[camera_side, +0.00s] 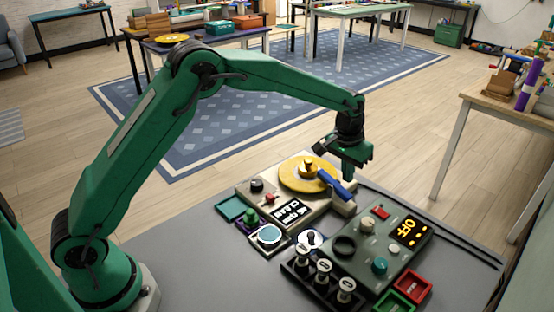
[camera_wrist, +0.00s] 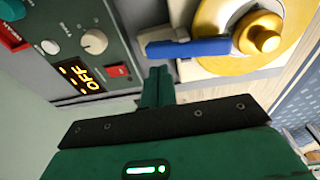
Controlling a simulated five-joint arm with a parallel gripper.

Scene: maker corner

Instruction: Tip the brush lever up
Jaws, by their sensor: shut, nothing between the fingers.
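The brush lever, a blue bar (camera_side: 338,186), lies low across the edge of the yellow disc (camera_side: 293,184) on the cream unit (camera_side: 315,212). In the wrist view the blue bar (camera_wrist: 200,47) runs sideways from a pale block towards the gold knob (camera_wrist: 262,36) at the disc's middle. My gripper (camera_side: 364,172) is shut and empty, just above and to the right of the lever in the side view. In the wrist view my shut fingertips (camera_wrist: 158,72) are just short of the lever, with a small gap showing. The lever's exact height is hard to tell.
A green control box (camera_side: 380,250) with knobs and a lit OFF display (camera_side: 411,231) stands to the right of the cream unit. Stamps in a black rack (camera_side: 312,284) and small coloured trays (camera_side: 231,208) sit nearby. The grey table's right edge is close.

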